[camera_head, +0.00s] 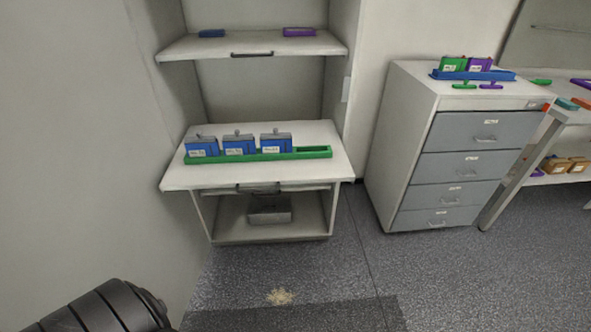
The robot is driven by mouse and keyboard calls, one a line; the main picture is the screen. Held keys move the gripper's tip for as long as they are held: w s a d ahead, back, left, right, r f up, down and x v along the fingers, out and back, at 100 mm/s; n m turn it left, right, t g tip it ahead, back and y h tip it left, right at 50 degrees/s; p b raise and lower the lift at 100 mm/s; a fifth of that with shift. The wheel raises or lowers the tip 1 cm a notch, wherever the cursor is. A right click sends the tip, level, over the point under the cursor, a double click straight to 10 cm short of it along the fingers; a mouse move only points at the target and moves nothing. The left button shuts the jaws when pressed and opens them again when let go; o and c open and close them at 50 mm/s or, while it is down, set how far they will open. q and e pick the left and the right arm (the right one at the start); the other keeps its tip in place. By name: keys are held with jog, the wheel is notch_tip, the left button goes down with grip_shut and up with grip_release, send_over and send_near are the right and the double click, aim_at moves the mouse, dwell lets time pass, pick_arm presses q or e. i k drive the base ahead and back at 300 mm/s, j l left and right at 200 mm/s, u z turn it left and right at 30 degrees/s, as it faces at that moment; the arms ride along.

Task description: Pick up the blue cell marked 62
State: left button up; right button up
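Three blue cells stand upright in a row in a green tray (318,152) on the pulled-out shelf of the cabinet. They are the left blue cell (202,148), the middle blue cell (239,146) and the right blue cell (275,144). Each has a grey top and a small white label. The labels are too small to read, so I cannot tell which cell is marked 62. The right end of the green tray is an empty slot. A dark part of my own arm shows at the lower left. Neither gripper is in view.
A shelf (250,45) sits above the cells, with a blue and a purple item on it. A drawer unit (403,140) at the right carries a blue tray (505,75) with a green and a purple cell. The floor before the cabinet is open, with a small crumbly patch (281,297).

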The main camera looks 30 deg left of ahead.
aim_at(282, 145)
jog(key=u, duration=1.5)
